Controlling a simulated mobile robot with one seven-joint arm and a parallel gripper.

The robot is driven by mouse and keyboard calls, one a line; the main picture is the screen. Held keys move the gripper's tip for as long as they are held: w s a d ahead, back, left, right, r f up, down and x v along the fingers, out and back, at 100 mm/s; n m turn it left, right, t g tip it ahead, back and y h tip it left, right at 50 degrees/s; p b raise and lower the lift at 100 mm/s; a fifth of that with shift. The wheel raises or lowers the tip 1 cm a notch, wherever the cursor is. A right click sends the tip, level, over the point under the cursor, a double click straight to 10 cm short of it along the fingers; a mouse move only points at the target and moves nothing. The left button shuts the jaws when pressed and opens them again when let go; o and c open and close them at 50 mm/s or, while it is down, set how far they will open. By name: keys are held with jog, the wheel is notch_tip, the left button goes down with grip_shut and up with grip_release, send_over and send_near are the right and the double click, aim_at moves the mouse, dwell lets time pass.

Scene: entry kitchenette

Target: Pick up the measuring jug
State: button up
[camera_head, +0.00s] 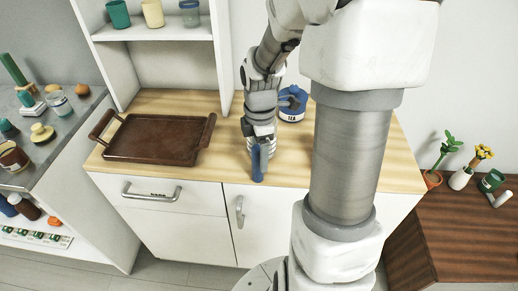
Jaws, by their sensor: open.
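My gripper (259,166) points down over the front edge of the wooden countertop (225,163), just right of the brown tray. Its fingers look blue and are seen nearly edge-on, so the gap between them does not show clearly. The jaws are open and I see nothing held in them. I cannot make out a measuring jug with certainty; my arm hides part of the counter.
A brown tray (155,140) with raised handles lies left of the gripper. Cups and a jar (190,14) stand on the shelf above. Several small items crowd the grey left counter (75,125).

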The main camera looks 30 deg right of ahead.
notch_tip(320, 180, down, 3)
jog(key=shift+w+f, duration=0.1)
jog(key=shift+w, duration=0.05)
grip_shut()
dwell(0.4)
dwell(1.0)
